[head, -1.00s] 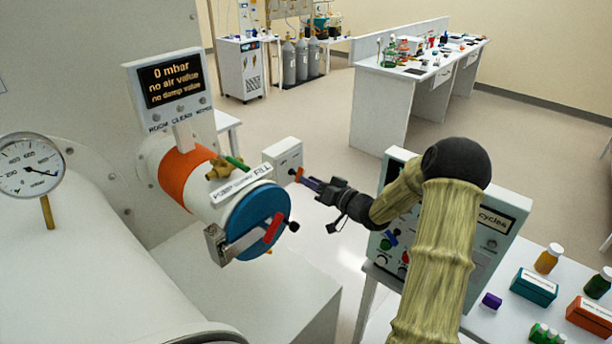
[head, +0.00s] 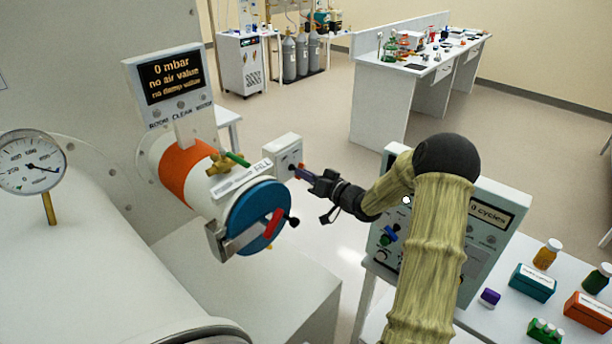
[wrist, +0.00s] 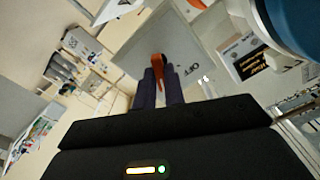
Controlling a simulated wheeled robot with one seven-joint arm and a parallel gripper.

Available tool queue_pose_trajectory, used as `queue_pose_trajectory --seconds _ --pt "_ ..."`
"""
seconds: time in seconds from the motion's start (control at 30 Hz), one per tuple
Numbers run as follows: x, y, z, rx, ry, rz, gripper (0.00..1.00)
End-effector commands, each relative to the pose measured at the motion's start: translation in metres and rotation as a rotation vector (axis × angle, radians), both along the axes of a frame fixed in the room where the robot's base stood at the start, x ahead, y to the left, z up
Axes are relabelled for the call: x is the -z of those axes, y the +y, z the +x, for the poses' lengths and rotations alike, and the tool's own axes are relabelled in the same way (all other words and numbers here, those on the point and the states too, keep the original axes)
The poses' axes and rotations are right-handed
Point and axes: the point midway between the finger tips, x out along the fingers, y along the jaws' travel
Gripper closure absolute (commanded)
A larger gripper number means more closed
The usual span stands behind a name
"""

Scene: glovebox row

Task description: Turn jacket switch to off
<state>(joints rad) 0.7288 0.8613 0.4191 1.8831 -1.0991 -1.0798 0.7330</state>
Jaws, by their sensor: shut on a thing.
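The jacket switch box is a pale grey box (head: 284,152) beyond the blue-ended port in the head view. It fills the upper middle of the wrist view (wrist: 196,46), with an "OFF" label right of its orange lever (wrist: 158,64). My gripper (head: 297,171) reaches the box's front from the right. In the wrist view its dark fingers (wrist: 159,84) are shut on the orange lever. The fingers cover part of the lever, and I cannot tell which setting it points to.
The port with an orange band (head: 188,170) and blue disc (head: 257,216) stands just left of my gripper. A grey control panel (head: 480,238) is behind my arm. A side table (head: 508,318) holds boxes and bottles at lower right. Open floor lies beyond.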

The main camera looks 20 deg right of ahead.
Motion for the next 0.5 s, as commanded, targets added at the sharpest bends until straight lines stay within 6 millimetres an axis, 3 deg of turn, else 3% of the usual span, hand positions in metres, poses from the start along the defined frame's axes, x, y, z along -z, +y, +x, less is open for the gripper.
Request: queue_pose_trajectory --seconds 0.5 --pt "0.0047 0.0002 0.0001 0.000 -0.136 -0.235 1.00"
